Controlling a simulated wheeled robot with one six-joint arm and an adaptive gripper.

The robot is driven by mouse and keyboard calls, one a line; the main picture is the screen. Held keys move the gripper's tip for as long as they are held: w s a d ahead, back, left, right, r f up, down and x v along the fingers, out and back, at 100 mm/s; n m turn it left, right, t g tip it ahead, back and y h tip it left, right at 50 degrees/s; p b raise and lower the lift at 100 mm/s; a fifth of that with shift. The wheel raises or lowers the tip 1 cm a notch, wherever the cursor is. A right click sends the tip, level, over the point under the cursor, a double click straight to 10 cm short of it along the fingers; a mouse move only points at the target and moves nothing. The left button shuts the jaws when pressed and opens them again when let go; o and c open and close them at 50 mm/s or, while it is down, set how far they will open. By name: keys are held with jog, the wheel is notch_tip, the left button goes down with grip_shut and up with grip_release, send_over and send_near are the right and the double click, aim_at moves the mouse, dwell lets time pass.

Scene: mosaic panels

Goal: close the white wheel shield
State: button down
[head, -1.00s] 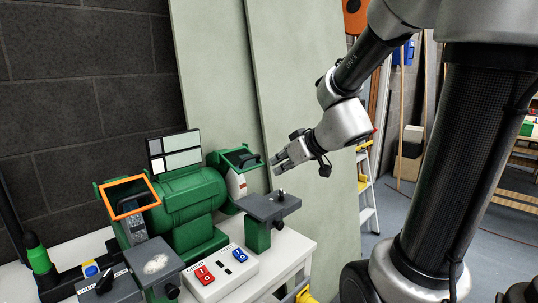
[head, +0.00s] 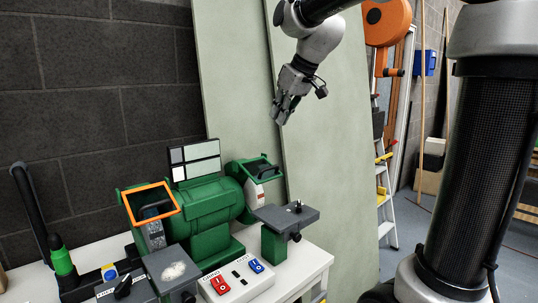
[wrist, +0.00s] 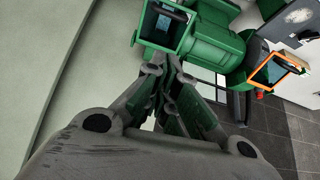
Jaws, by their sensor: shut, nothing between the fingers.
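The bench grinder (head: 213,203) is green and stands on a white table. At its right end is the white wheel (head: 254,192), mostly covered by its guard. Its shield (head: 262,167) has a green frame around a dark see-through pane and stands tilted up above the wheel. The shield also shows at the top of the wrist view (wrist: 163,25). My gripper (head: 281,121) hangs above and slightly right of this shield, fingers down, apart from it. In the wrist view its fingers (wrist: 172,72) are together and empty. The wheel is hidden there.
An orange-framed shield (head: 151,202) sits over the left wheel. A grey tool rest (head: 285,218) stands in front of the right wheel. A switch box (head: 236,281) with red and blue switches is at the front. Pale green panels (head: 330,150) lean behind; the space above the grinder is clear.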

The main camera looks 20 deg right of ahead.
jog(key=shift+m, duration=0.3)
jog(key=x, duration=0.4)
jog(key=s+x, duration=0.1)
jog(key=x, duration=0.3)
jog(key=f+x, duration=0.1)
jog(key=x, duration=0.3)
jog(key=shift+s+d+f, duration=0.1)
jog(key=shift+s+d, duration=0.2)
jog(key=shift+s, duration=0.05)
jog(key=shift+s+f, duration=0.1)
jog(key=shift+f, duration=0.55)
jog(key=shift+s+d+f, duration=0.1)
jog(key=shift+s+f, duration=0.15)
jog(key=shift+f, duration=0.55)
jog(key=shift+r, duration=0.1)
